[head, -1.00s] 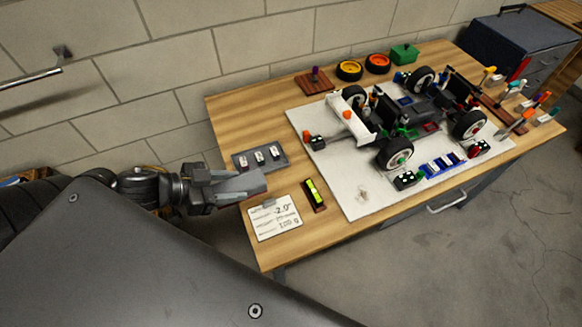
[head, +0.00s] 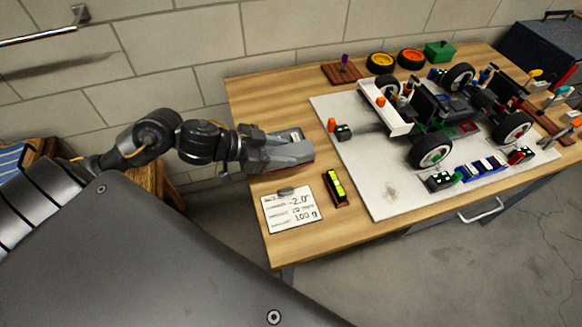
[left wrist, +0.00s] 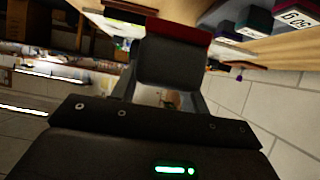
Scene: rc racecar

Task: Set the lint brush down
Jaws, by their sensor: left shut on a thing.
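My left gripper (head: 300,152) is over the left end of the wooden table, shut on the lint brush. Little of the brush shows: a dark red edge (head: 292,170) lies along the gripper's underside in the head view. In the left wrist view a dark red strip (left wrist: 175,25) spans the far end of the jaws, beyond a dark grey block. The gripper covers most of the brush, and whether it touches the table cannot be told. My right gripper is not in view.
A note card (head: 290,212) and a yellow-green level (head: 336,188) lie in front. The race car (head: 440,120) stands on a white board (head: 385,190) to the right. Bare wood shows between card and gripper.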

